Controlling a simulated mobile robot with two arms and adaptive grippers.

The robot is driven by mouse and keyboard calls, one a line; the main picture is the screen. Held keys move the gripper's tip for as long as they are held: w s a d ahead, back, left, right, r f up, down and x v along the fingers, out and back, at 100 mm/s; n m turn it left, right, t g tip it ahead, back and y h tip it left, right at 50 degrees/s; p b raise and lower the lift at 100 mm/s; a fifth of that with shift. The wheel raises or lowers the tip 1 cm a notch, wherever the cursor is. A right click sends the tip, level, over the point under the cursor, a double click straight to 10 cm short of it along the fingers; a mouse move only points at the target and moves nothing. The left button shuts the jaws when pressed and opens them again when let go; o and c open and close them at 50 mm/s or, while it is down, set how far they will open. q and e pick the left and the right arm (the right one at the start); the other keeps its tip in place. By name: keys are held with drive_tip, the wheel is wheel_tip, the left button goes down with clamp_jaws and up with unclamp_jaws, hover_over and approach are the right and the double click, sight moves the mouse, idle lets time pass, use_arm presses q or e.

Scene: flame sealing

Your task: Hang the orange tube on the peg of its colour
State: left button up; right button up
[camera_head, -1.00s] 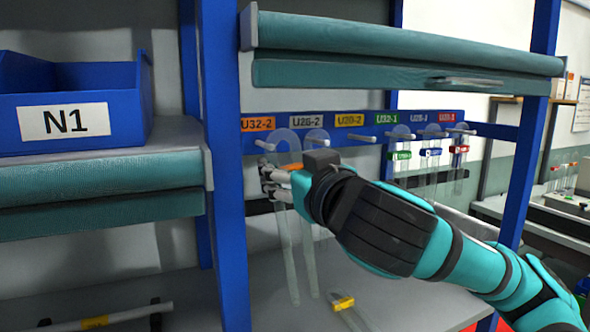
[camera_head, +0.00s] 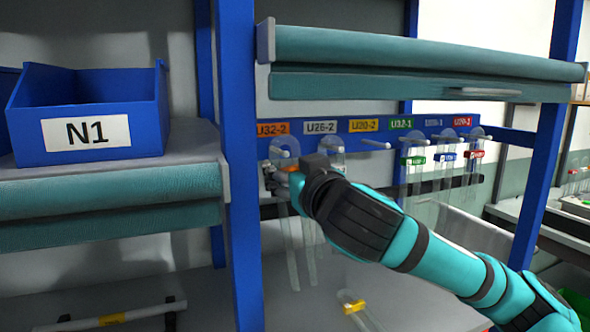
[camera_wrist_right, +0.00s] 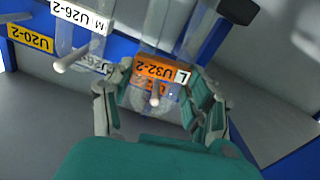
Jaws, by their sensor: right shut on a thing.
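The orange tube (camera_head: 290,236) is clear, with a looped top and an orange tag (camera_wrist_right: 150,70) reading U32-2 L. My right gripper (camera_head: 283,172) is shut on its upper part at the tag, also seen in the right wrist view (camera_wrist_right: 157,78). The tube stands roughly upright, at the left end of the rail. The peg under the orange U32-2 sign (camera_head: 273,129) shows at the tube's loop (camera_head: 285,141); its tip (camera_wrist_right: 155,98) appears inside the loop in the wrist view. I cannot tell how far the loop is over it. My left gripper is not in view.
A clear tube with a white U26-2 tag (camera_wrist_right: 78,17) hangs close beside. Green, blue and red-tagged tubes (camera_head: 445,158) hang further right. The U20-2 peg (camera_head: 376,144) is bare. A yellow-banded tube (camera_head: 353,304) lies on the bench. A blue post (camera_head: 240,180) stands close left.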

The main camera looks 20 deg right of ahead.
drive_tip(key=shift+w, duration=0.55)
drive_tip(key=shift+w+f+b, duration=0.45)
drive_tip(key=shift+w+b, duration=0.05)
drive_tip(key=shift+w, duration=0.05)
drive_tip(key=shift+b, duration=0.3)
drive_tip(key=shift+w+b, duration=0.2)
drive_tip(key=shift+b, duration=0.1)
